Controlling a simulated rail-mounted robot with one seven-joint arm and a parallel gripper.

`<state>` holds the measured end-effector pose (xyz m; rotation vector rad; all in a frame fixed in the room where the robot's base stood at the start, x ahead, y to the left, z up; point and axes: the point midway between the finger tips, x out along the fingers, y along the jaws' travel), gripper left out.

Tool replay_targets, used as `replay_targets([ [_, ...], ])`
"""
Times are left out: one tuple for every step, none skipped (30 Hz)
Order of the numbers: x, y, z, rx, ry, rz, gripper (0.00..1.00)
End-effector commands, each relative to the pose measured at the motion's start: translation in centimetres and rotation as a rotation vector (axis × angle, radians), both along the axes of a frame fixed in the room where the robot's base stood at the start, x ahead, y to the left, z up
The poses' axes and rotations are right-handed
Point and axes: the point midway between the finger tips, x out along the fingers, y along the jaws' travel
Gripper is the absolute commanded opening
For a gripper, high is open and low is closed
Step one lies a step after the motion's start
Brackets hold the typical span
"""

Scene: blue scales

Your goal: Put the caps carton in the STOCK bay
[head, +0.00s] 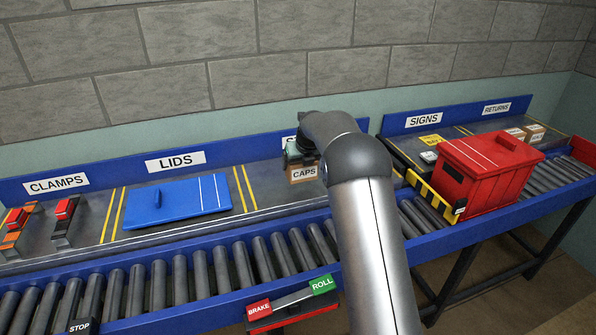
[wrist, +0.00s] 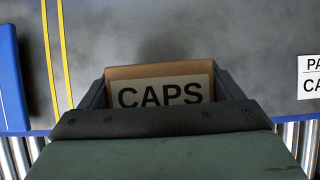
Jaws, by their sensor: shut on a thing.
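The caps carton (head: 304,174), a small brown box with a white CAPS label, is at the middle bay, between the LIDS bay and the SIGNS bay. My gripper (head: 299,155) is shut on it from above. In the wrist view the carton (wrist: 160,93) sits between the two dark fingers (wrist: 165,95). I cannot tell whether its base touches the bay floor or is slightly above it.
A blue lid (head: 178,202) lies in the LIDS bay to the left. A red lidded crate (head: 487,170) stands on the rollers to the right, by a yellow-black stop bar (head: 432,198). BRAKE (head: 258,309) and ROLL (head: 322,285) pads are at the front. A white label (wrist: 311,78) lies right of the carton.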

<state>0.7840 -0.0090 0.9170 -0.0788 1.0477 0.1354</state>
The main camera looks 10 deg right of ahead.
Motion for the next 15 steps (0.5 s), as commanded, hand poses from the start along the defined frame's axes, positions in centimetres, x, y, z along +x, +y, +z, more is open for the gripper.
replay_targets([
  [0.1, 0.1, 0.0, 0.000, -0.002, 0.000, 0.55],
  [0.2, 0.2, -0.2, 0.000, -0.002, 0.000, 0.55],
  [0.3, 0.4, -0.5, 0.001, -0.002, 0.000, 0.55],
  [0.4, 0.6, -0.7, 0.001, -0.001, 0.000, 0.55],
  [0.5, 0.9, -1.1, 0.001, 0.000, 0.002, 0.55],
  [0.5, 0.8, -1.7, 0.001, 0.001, 0.000, 0.55],
  [0.5, 0.8, -2.2, 0.000, 0.001, 0.000, 0.55],
  [0.5, 0.7, -2.7, 0.000, 0.002, 0.000, 0.55],
  [0.5, 0.7, -3.3, 0.000, 0.002, 0.000, 0.55],
  [0.5, 0.8, -3.6, 0.000, 0.000, 0.000, 0.55],
  [0.5, 0.8, -3.9, 0.001, -0.001, 0.000, 0.55],
  [0.5, 0.8, -4.0, 0.001, -0.001, 0.000, 0.55],
  [0.5, 0.8, -4.0, 0.001, -0.002, 0.000, 0.55],
  [0.5, 0.8, -4.0, 0.001, -0.002, 0.001, 0.55],
  [0.5, 0.8, -4.0, 0.001, -0.002, 0.001, 0.55],
])
